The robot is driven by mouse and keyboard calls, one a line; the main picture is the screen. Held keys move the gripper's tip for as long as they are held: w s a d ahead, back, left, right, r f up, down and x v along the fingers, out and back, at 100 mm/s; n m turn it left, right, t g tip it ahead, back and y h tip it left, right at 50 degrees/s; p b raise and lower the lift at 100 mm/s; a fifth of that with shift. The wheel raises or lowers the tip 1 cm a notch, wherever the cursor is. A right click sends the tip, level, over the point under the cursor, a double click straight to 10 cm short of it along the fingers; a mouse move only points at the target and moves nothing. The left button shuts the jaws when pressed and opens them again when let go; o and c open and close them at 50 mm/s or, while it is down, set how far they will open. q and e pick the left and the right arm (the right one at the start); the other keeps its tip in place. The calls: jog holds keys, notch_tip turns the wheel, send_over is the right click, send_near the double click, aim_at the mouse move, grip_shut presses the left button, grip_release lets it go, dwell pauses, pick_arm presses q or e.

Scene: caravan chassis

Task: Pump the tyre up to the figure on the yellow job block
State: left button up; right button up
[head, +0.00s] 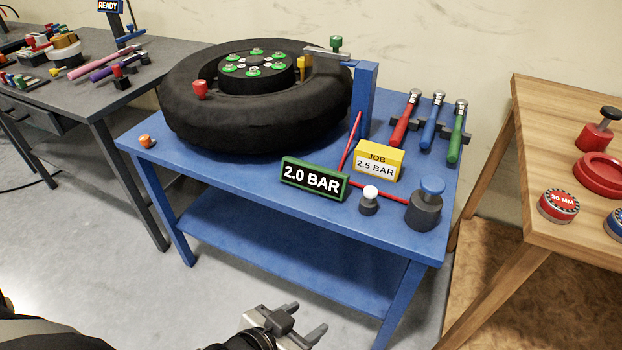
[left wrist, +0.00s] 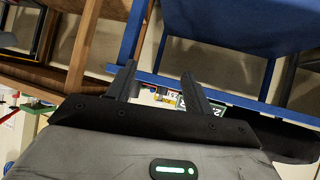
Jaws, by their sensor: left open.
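The black tyre (head: 190,120) lies flat on the blue table (head: 235,172), with green-capped nuts on its hub. The yellow job block (head: 378,160) reads "JOB 2.5 BAR". A green-framed display (head: 314,179) in front of it reads "2.0 BAR". A dark grey cylinder with a blue knob (head: 426,203) and a smaller one with a white knob (head: 369,199) stand at the table's front right. A red line runs among these things. My left gripper (head: 307,319) is open and empty, low in front of the table; its fingers also show in the left wrist view (left wrist: 158,84). My right gripper is not visible.
Red, blue and green-handled tools (head: 434,124) lie at the table's back right, by a blue post (head: 363,100). An orange knob (head: 145,141) sits at the left edge. A grey bench (head: 100,103) stands left, a wooden table (head: 560,130) right. Floor in front is clear.

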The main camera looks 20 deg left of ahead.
pick_arm(q)
grip_shut()
dwell(1.7)
